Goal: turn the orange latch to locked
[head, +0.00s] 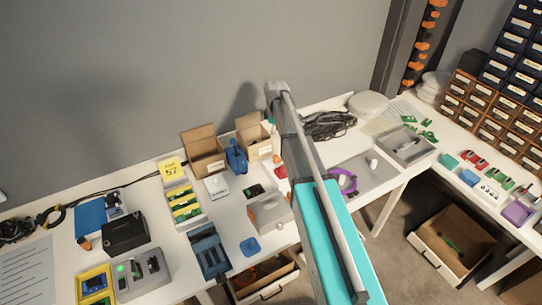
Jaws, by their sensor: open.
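A pale grey box-like thing (270,213) with small orange parts stands on the white table, just left of my arm. One orange part shows on its left side. It may carry the orange latch, but it is too small to tell the latch's shape or which way it is turned. My arm's teal and grey links cross the middle of the view and hide the table behind them. My gripper does not show clearly. I cannot see it touching anything.
Two open cartons (204,155) and a blue tool (236,158) stand near the wall. A blue rack (209,252), a small blue piece (250,246) and a black box (124,233) lie left. A grey tray (362,172) with a purple ring (345,182) is right of my arm.

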